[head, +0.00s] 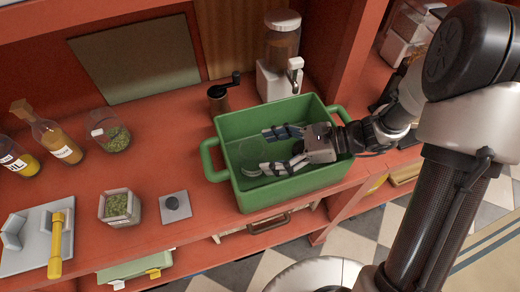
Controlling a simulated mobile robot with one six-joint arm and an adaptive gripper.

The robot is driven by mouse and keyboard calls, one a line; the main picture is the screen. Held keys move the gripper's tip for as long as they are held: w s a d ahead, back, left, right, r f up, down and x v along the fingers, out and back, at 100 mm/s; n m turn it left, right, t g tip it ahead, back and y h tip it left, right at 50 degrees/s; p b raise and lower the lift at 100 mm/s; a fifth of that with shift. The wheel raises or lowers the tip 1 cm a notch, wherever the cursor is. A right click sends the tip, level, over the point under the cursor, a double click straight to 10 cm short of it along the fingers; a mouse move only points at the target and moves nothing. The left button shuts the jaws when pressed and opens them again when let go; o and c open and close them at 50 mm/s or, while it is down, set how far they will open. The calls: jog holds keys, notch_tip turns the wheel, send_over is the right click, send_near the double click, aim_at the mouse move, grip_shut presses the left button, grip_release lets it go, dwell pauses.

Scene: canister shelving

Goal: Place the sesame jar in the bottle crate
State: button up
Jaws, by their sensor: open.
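The green bottle crate (277,194) stands on the red shelf, with a handle at each end. My gripper (266,151) reaches in from the right over the crate's inside, with its two fingers spread apart. A faint, clear rounded shape (250,153) shows in the crate by the fingertips; it may be a glass jar, but I cannot tell its contents or whether it is the sesame jar. Part of the crate's inside is hidden by my gripper.
A square jar of green bits (119,207), a grey lid-like square with a dark knob (175,206), a tilted round jar (110,132) and bottles (57,142) stand left. A grinder (222,97) and dispenser (280,60) stand behind the crate. A shelf upright is at right.

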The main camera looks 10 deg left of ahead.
jog(key=v, duration=0.3)
jog(key=shift+d+r+p, duration=0.15)
jog(key=shift+d+p, duration=0.2)
